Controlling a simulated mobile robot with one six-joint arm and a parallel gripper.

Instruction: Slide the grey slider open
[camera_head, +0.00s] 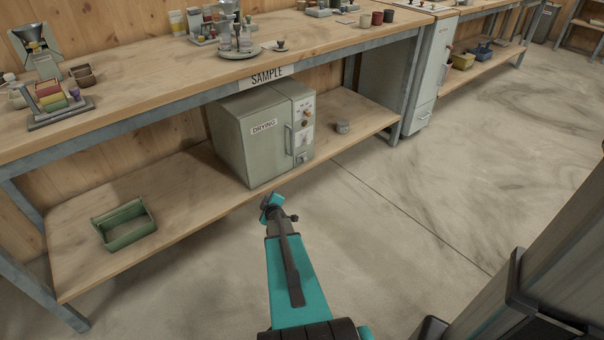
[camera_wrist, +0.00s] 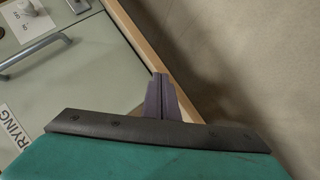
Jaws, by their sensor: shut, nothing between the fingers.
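I cannot make out a part that is surely the grey slider in either view. A grey funnel on a stand (camera_head: 36,46) is at the far left of the bench top, and another funnel stand (camera_head: 226,18) is at the top middle; a slider on them is too small to tell. My gripper (camera_head: 270,204) is low in front of the shelf, close to the drying oven in the head view. In the wrist view its fingers (camera_wrist: 160,92) are together with nothing between them. Their tips appear over the shelf edge beside the oven.
The grey-green drying oven (camera_head: 244,134) stands on the lower shelf (camera_head: 180,195); its handle (camera_wrist: 35,54) shows in the wrist view. A green open box (camera_head: 125,224) is at the shelf's left. The wooden bench top (camera_head: 150,75) is above. Open floor (camera_head: 450,170) lies right.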

